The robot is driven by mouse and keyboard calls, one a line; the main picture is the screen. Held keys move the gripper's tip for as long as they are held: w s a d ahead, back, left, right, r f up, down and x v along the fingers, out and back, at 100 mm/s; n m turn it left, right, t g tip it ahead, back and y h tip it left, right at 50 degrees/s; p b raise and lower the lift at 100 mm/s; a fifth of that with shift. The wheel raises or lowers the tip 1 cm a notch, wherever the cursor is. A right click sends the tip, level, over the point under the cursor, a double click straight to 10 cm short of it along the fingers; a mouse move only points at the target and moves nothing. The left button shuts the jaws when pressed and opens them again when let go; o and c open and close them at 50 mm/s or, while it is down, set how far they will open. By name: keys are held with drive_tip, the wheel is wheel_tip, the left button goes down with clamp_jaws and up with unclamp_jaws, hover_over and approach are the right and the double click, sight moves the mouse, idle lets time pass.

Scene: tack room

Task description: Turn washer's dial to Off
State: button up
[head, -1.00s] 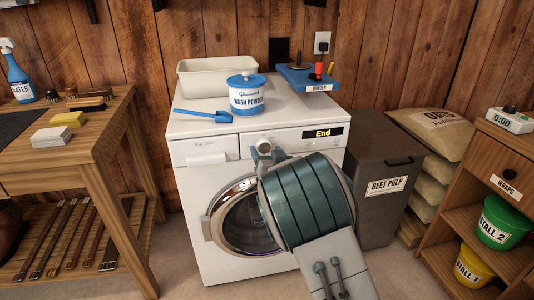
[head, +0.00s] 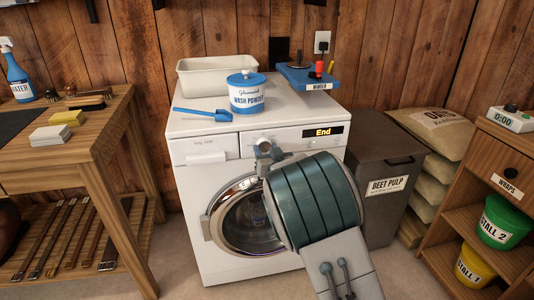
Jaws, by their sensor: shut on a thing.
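The white washer (head: 190,180) stands against the wood wall, with its round door (head: 225,215) shut. Its small display (head: 322,132) reads "End" at the right of the front panel. My gripper (head: 263,150) is at the middle of the panel, where the dial is, and is shut on the dial. The fingers and my arm cover most of the dial, so its pointer and markings cannot be read.
On the washer top are a white basin (head: 222,77), a wash powder tub (head: 246,97), a blue scoop (head: 203,115) and a blue tray (head: 295,74) with small items. A wooden bench (head: 115,108) stands left. A beet pulp bin (head: 390,158) stands close at right.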

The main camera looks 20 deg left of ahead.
drive_tip(key=n+b, duration=0.3)
drive_tip(key=n, duration=0.1)
drive_tip(key=shift+f, duration=0.1)
drive_tip(key=n+h+b, duration=0.1)
drive_tip(key=n+b, duration=0.8)
drive_tip(key=shift+a+n+h, duration=0.1)
drive_tip(key=shift+n+h, duration=0.2)
drive_tip(key=shift+n, duration=0.1)
drive_tip(key=shift+r+n+b, duration=0.25)
drive_tip(key=shift+n+b, duration=0.5)
drive_tip(key=shift+n, duration=0.15)
drive_tip(key=shift+h, duration=0.3)
drive_tip(key=o, duration=1)
